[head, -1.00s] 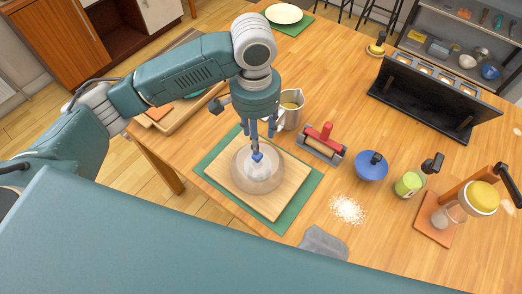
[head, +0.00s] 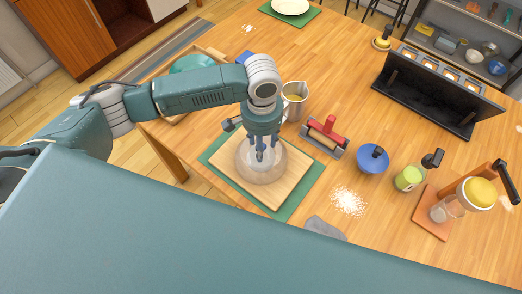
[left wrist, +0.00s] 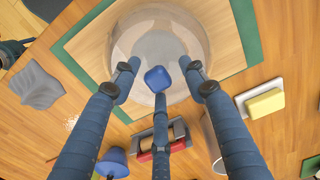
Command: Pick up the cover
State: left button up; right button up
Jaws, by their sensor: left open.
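The cover is a clear dome (head: 268,172) on a wooden board (head: 287,183) that lies on a green mat (head: 211,158). In the left wrist view the cover (left wrist: 190,50) shows from above, with a bright blue knob (left wrist: 158,78) on top. My left gripper (head: 262,152) points down directly over the cover. Its fingers (left wrist: 160,80) are spread open around the knob, and I cannot tell whether they touch it. In the head view the fingers mostly hide the knob.
A red-handled tool (head: 323,138), a blue bowl (head: 372,160) and a green cup (head: 408,179) stand to the right. White powder (head: 348,201) and a grey cloth (head: 322,229) lie in front.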

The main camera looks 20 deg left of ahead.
pick_arm(q)
grip_shut()
jog(key=shift+r, duration=0.1)
